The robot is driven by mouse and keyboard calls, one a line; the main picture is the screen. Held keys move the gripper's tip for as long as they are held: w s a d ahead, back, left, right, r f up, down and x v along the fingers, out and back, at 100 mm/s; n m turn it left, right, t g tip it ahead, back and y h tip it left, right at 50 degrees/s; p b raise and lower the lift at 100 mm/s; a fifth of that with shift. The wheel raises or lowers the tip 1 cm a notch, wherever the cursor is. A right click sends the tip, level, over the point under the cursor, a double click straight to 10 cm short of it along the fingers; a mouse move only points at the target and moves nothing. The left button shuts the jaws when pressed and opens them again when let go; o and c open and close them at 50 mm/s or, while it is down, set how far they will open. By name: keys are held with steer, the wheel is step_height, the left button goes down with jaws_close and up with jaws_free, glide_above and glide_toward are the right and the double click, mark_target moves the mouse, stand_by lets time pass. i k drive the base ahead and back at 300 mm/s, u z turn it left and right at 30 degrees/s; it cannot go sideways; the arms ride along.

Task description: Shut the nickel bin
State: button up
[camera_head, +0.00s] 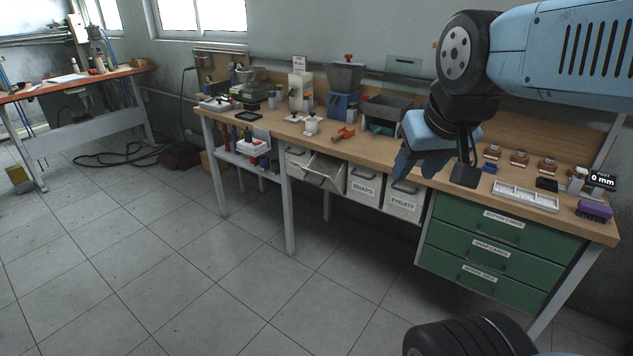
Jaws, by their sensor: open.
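Pale tilt-out bins hang under the front of the wooden workbench. One bin (325,173) is tipped outward and stands open, with its dark inside showing at the top; I cannot read its label, so I cannot confirm it is the nickel bin. The bins beside it, the snaps bin (362,188) and the eyelets bin (404,201), look shut. My gripper (436,172) is open and empty, with its fingers pointing down. In the picture it is right of the open bin and overlaps the bench edge and the top of the eyelets bin.
The workbench (262,124) carries small machines, a grey hopper (345,76), a dark bin (388,112) and an orange tool (344,134). Green drawers (494,252) stand right of the bins. The tiled floor in front is clear.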

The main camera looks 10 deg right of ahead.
mark_target(323, 170)
steer(key=u, duration=0.1)
steer(key=i, duration=1)
steer(key=z, duration=0.1)
